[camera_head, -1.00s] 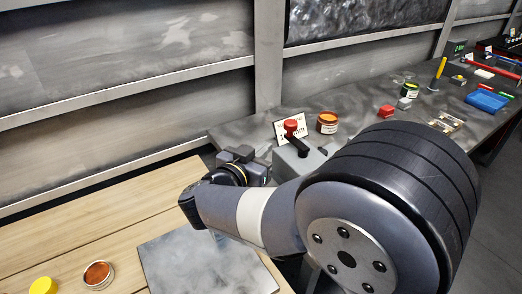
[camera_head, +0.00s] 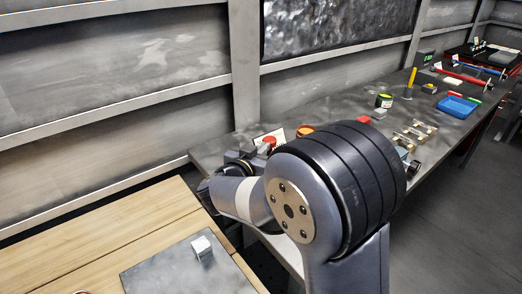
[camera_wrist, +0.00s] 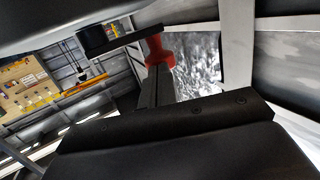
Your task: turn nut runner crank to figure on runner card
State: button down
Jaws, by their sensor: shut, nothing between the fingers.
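The nut runner crank shows by its red knob (camera_head: 269,142) in the head view, close beside my arm. The grey runner body below it is mostly hidden by my arm. In the wrist view the red knob (camera_wrist: 160,52) is right at my fingertips, with the dark crank arm (camera_wrist: 108,38) running left from it. My gripper (camera_wrist: 158,80) is shut and empty, its fingers pointing at the knob; I cannot tell whether they touch it. The runner card (camera_head: 275,136) stands behind the knob, partly covered, its figure unreadable.
An orange-topped jar (camera_head: 305,130) stands right of the card. Farther along the dark bench are a green-labelled jar (camera_head: 384,101), brass-coloured fittings (camera_head: 415,132) and a blue tray (camera_head: 457,106). A white block (camera_head: 202,247) sits on a grey plate (camera_head: 160,265) on the wooden table.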

aim_at(272, 139)
jog(key=shift+w+r+m+g+h+p, duration=0.15)
jog(key=shift+w+m+g+h+p, duration=0.2)
jog(key=shift+m+h+p, duration=0.55)
jog(key=g+p, duration=0.1)
jog(key=m+g+h+p, duration=0.1)
jog(key=p, duration=0.1)
jog(key=shift+w+d+r+h, duration=0.1)
jog(key=shift+w+d+h, duration=0.05)
jog(key=shift+w+h, duration=0.2)
jog(key=w+m+g+h+p, duration=0.1)
jog(key=g, duration=0.1)
jog(key=d+m+g+h+p, duration=0.1)
jog(key=m+h+p, duration=0.1)
jog(key=shift+w+m+g, duration=0.3)
jog(key=shift+w+g, duration=0.05)
jog(key=shift+p+x, duration=0.5)
jog(key=shift+x, duration=0.6)
jog(key=shift+w+d, duration=0.35)
jog(key=shift+d, duration=0.35)
jog(key=f+b+v, duration=0.1)
jog(key=b+v, duration=0.1)
jog(key=v, duration=0.8)
jog(key=shift+s+a+r, duration=0.2)
jog(key=shift+a+r, duration=0.15)
jog(key=shift+r, duration=0.1)
